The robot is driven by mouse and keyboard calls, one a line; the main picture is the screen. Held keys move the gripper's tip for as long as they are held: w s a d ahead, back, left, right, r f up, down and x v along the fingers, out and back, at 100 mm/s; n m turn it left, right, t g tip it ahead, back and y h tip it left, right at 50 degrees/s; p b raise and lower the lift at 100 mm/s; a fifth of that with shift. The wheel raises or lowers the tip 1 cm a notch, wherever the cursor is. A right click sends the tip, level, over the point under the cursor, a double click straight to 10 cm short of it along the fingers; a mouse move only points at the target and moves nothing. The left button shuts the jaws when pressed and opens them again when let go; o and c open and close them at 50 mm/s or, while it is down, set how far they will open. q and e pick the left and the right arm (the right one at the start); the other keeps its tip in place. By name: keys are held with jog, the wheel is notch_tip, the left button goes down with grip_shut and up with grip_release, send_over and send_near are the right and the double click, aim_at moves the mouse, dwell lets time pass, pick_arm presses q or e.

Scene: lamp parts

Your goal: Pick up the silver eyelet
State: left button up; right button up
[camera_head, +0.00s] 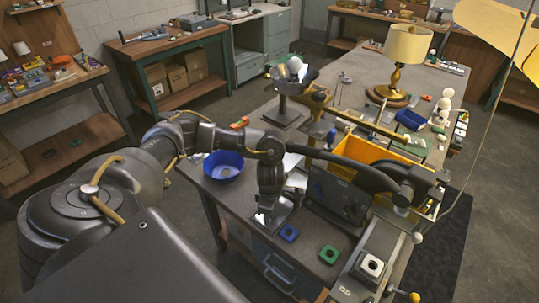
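I cannot make out the silver eyelet; it is too small or hidden. My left arm comes in from the left and reaches over the workbench (240,192). Its end appears to point down near the bench's front (268,214), but its fingers are too dark and small to read. I cannot tell whether they hold anything. My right gripper cannot be made out.
A blue bowl (223,165) stands left of the arm's end. A yellow bin (362,151) sits behind the dark links. A lit-coloured lamp with a brass stem (406,45) stands at the back. Dark curved links cross above the bench's middle.

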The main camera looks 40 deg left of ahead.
pick_arm(q)
jog(key=c, duration=0.7)
jog(key=shift+c, duration=0.2)
